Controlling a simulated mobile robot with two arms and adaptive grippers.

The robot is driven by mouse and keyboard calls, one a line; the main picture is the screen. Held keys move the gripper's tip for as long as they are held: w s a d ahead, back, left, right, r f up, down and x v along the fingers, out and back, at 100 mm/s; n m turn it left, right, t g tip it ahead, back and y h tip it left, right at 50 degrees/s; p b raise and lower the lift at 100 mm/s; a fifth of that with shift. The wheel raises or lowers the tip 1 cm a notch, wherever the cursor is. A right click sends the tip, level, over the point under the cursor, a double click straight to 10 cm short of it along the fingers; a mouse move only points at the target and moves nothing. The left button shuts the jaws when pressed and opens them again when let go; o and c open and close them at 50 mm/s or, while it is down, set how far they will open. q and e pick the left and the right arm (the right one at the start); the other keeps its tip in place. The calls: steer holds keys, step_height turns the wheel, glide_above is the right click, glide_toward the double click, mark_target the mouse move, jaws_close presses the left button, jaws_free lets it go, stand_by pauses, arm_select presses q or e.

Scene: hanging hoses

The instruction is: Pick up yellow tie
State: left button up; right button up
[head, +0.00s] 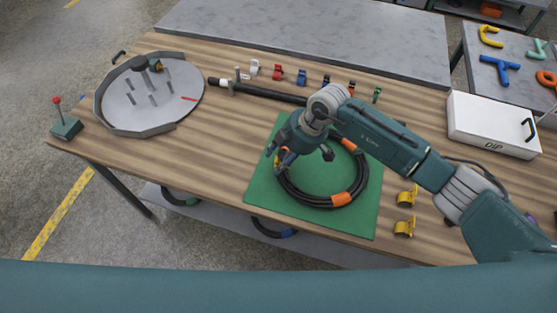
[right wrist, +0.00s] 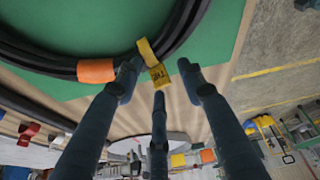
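A yellow tie (right wrist: 148,54) with a printed tag is around the coiled black hose (head: 324,204) in the right wrist view. In the head view it is mostly hidden by my right gripper. The coil lies on a green mat (head: 262,190) and also carries orange bands. My right gripper (head: 292,157) points down over the coil's left side. In the right wrist view its three fingers (right wrist: 157,78) are spread, with the tie's tag between and just beyond the tips. I cannot tell whether they touch it. My left gripper is not in view.
Two yellow clips (head: 407,197) (head: 404,228) stand right of the mat. A round metal tray with pegs (head: 120,118) is at the left, beside a red-knobbed lever box (head: 66,127). A black rod (head: 270,95) and several coloured clips lie behind the mat. A white box (head: 485,125) stands right.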

mark_target(280, 163)
steer(key=c, duration=0.7)
steer(key=shift+r, duration=0.1)
step_height(280, 163, up, 20)
steer(key=b, duration=0.4)
steer(key=shift+o, duration=0.8)
jaws_close()
